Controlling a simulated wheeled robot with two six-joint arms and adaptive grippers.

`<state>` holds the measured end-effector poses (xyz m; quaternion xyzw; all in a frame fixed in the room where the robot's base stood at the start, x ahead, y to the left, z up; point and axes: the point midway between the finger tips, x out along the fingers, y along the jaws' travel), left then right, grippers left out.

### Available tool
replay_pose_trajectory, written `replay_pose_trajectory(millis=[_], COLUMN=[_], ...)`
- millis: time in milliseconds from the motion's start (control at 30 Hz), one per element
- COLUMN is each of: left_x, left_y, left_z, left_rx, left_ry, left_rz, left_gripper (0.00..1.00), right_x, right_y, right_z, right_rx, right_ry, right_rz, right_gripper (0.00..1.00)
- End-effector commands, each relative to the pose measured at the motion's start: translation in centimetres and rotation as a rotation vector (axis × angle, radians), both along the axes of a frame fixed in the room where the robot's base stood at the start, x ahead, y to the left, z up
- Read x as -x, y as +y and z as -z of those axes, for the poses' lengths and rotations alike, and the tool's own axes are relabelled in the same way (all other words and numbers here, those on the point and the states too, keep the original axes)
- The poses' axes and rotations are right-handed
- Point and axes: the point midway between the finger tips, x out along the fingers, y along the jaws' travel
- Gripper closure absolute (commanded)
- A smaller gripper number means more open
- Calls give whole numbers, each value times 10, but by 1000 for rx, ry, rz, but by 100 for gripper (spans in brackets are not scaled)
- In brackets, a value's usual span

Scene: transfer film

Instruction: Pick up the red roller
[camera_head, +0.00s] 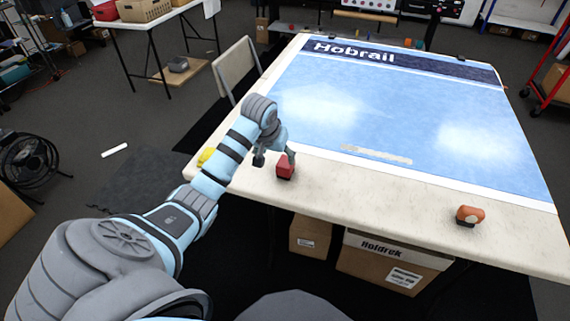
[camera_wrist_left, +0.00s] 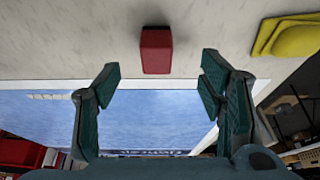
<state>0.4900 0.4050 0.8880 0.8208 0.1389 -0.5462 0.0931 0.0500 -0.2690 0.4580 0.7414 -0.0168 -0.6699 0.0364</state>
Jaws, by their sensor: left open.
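The red roller (camera_head: 285,168) sits on the cream table top (camera_head: 330,195) near its front left edge. It also shows in the left wrist view (camera_wrist_left: 156,50), as a red block at the top, just beyond the gap between my fingers. My left gripper (camera_head: 274,157) is open and empty, close above and beside the roller. In the left wrist view its two fingers (camera_wrist_left: 160,75) stand wide apart, one on each side of the roller's line. My right gripper is not in view.
A blue film sheet (camera_head: 380,110) with "Hobrail" lettering covers most of the table. An orange and black object (camera_head: 469,215) stands at the front right. A yellow object (camera_head: 206,156) lies left of my arm, also seen in the wrist view (camera_wrist_left: 292,37). Boxes (camera_head: 390,262) stand below the table.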

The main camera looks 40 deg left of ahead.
Motion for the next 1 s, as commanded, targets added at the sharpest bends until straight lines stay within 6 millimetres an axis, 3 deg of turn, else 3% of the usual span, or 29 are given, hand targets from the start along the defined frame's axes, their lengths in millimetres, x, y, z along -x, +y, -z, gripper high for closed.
replay_pose_trajectory(millis=[33, 200, 533, 633, 833, 1000], left_x=[-5, -21, -52, -56, -56, -56], left_y=[0, 5, 12, 14, 14, 14], left_z=[18, 56, 101, 109, 107, 107], left_rx=[5, 3, 2, 0, -1, -1], left_ry=[5, 3, 5, 2, 1, 2], left_rz=[0, 2, 2, 3, 4, 4], left_gripper=[37, 37, 37, 37, 37, 64], right_x=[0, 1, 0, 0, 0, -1], right_y=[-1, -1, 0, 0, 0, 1], right_z=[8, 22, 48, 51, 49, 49], right_rx=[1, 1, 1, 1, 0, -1], right_ry=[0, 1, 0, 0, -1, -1], right_rz=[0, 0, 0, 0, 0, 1], right_gripper=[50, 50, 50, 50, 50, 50])
